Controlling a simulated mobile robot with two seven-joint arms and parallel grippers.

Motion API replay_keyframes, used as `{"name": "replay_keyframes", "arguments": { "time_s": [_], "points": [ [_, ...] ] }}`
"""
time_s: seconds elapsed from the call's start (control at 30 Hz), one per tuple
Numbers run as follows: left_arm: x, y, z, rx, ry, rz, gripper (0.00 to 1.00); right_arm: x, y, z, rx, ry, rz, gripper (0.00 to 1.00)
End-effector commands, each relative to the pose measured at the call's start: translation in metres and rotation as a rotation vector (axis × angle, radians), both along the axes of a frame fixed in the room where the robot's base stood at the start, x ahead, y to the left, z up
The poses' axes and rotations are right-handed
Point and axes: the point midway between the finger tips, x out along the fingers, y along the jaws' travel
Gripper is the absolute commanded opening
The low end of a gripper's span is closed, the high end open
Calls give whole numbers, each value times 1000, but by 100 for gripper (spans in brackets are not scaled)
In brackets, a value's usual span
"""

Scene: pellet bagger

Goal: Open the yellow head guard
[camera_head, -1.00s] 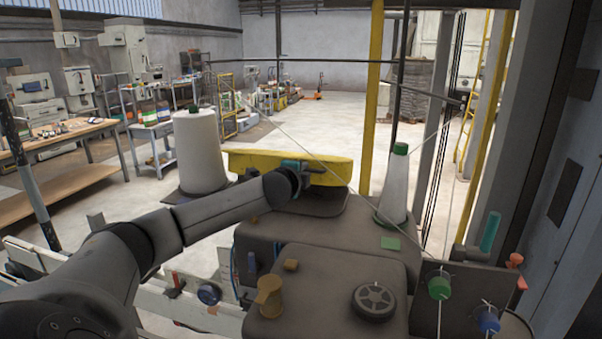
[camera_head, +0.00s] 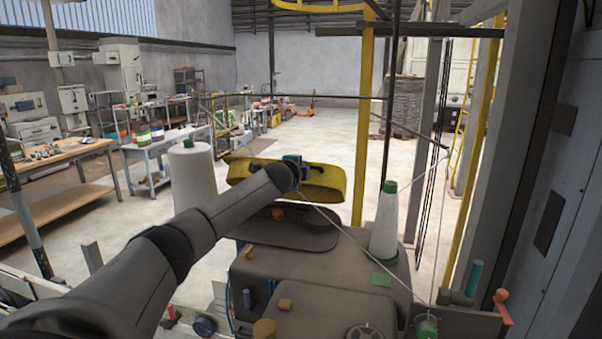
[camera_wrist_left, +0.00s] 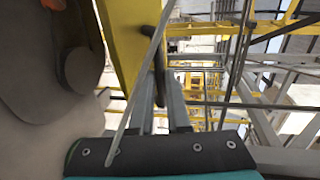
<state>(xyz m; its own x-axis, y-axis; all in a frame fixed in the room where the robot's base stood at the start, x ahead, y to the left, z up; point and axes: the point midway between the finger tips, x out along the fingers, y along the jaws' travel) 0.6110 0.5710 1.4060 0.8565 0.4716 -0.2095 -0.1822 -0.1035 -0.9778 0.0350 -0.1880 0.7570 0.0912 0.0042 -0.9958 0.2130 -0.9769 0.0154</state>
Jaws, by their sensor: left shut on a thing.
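The yellow head guard (camera_head: 325,183) is a rounded yellow cover at the back of the grey-brown machine head (camera_head: 300,262). It stands raised and tilted, with a gap between it and the dark top plate (camera_head: 290,232). My left gripper (camera_head: 295,163) is at the guard's upper front side, shut on it. My arm hides the guard's left middle and the exact contact. In the left wrist view, the yellow guard (camera_wrist_left: 128,42) runs down to the grey fingers, near a dark part between them. My right gripper is not in view.
A large white thread cone (camera_head: 192,180) stands left of the guard and a slimmer cone (camera_head: 386,225) stands right. A yellow post (camera_head: 364,110) rises behind the guard. A grey cabinet closes off the right side.

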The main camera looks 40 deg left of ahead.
Motion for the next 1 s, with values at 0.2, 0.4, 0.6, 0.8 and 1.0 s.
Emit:
{"name": "replay_keyframes", "arguments": {
  "time_s": [0.2,0.4,0.6,0.8,1.0],
  "points": [
    [1,1,3,0,-4,-1,0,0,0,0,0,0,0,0],
    [1,0,3,0,-4,-1,0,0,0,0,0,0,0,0],
    [1,1,2,0,-2,-1,36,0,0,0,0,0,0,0],
    [1,0,2,0,-1,0,44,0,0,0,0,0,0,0],
    [-1,0,1,0,-1,0,44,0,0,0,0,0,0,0]
  ]
}}
